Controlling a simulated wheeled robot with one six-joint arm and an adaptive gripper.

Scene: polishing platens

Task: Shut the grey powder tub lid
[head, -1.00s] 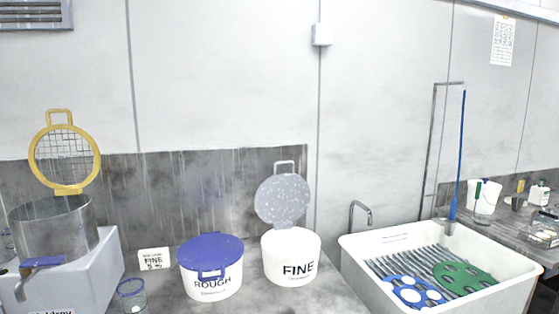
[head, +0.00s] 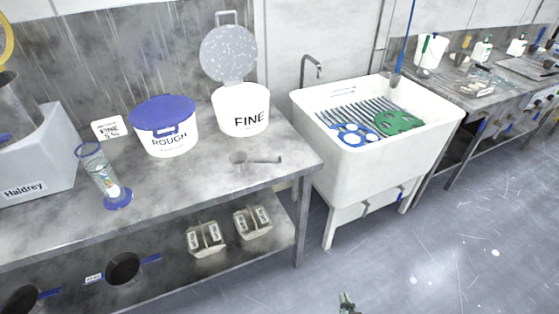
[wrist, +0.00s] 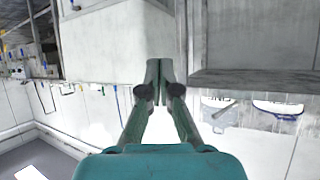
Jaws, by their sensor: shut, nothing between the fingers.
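The white powder tub marked FINE (head: 242,112) stands on the metal bench near its right end. Its speckled grey lid (head: 228,54) is open, standing upright at the back of the tub with its loop handle on top. My gripper (head: 347,300) shows only as a small green tip at the bottom edge of the head view, over the floor and well away from the tub. In the wrist view my gripper (wrist: 160,78) is shut and empty, its two fingers together.
The ROUGH tub (head: 168,138), its blue lid down, stands left of the FINE tub. A spoon-like scoop (head: 256,159) lies in front. A glass cylinder (head: 104,178) stands further left. A white sink (head: 390,148) is to the right. The floor (head: 400,265) in front is clear.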

